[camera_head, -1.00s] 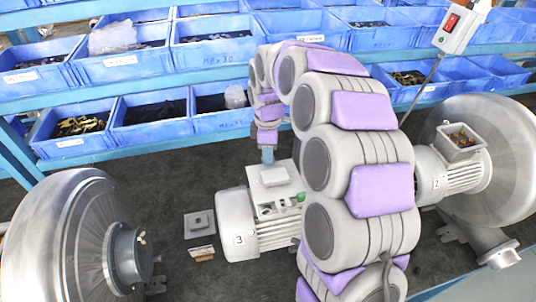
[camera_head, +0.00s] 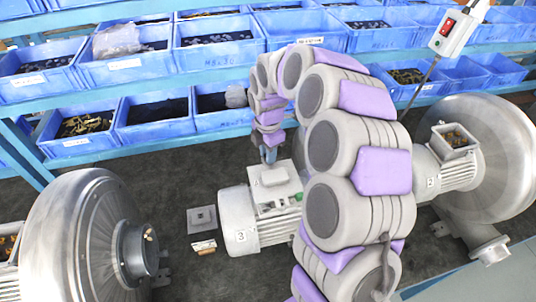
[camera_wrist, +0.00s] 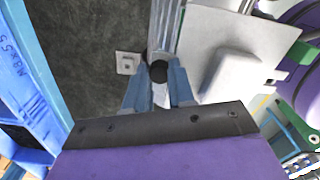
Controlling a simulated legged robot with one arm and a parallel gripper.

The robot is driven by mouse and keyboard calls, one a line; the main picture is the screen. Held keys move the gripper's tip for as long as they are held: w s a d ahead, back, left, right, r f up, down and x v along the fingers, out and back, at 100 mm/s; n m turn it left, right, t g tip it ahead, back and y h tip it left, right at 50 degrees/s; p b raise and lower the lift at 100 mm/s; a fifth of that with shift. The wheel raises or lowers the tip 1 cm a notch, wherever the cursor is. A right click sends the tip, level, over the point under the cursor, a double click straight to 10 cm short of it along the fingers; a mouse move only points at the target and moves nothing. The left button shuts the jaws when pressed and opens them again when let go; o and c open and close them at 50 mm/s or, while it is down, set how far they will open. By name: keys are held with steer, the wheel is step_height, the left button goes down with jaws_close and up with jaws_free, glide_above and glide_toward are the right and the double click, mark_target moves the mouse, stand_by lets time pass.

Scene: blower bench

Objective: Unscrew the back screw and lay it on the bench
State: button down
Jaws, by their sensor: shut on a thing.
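The motor marked 3 (camera_head: 240,232) lies on the dark bench in the middle of the head view, with a light terminal box (camera_head: 274,178) on top. The box, with its raised block, also shows at the right of the wrist view (camera_wrist: 226,72). My gripper (camera_head: 269,157) points down at the box's back edge. In the wrist view its blue fingers (camera_wrist: 160,84) are shut on a small dark round thing, which looks like the back screw (camera_wrist: 158,72). The screw's lower part is hidden, so I cannot tell whether it is still in its hole.
A small square grey plate (camera_head: 201,219) lies left of the motor. Large blowers stand at the left (camera_head: 85,235) and right (camera_head: 490,155). Blue bins (camera_head: 155,120) line the shelves behind. Bare dark bench (camera_head: 180,172) shows left of and behind the motor.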

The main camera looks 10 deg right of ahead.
steer(key=shift+w+r+n+p, duration=0.1)
steer(key=shift+n+p, duration=0.75)
steer(key=shift+n, duration=0.25)
steer(key=shift+w+r+n+p, duration=0.1)
steer(key=shift+n+p, duration=0.75)
steer(key=shift+n, duration=0.25)
steer(key=shift+s+n+p, duration=0.1)
steer(key=shift+n+p, duration=1.95)
steer(key=shift+n, duration=0.45)
steer(key=shift+n+p, duration=0.75)
steer(key=shift+n, duration=0.25)
steer(key=n, duration=0.4)
steer(key=shift+f, duration=0.15)
steer(key=c, duration=1.2)
jaws_free()
steer(key=shift+c, duration=0.2)
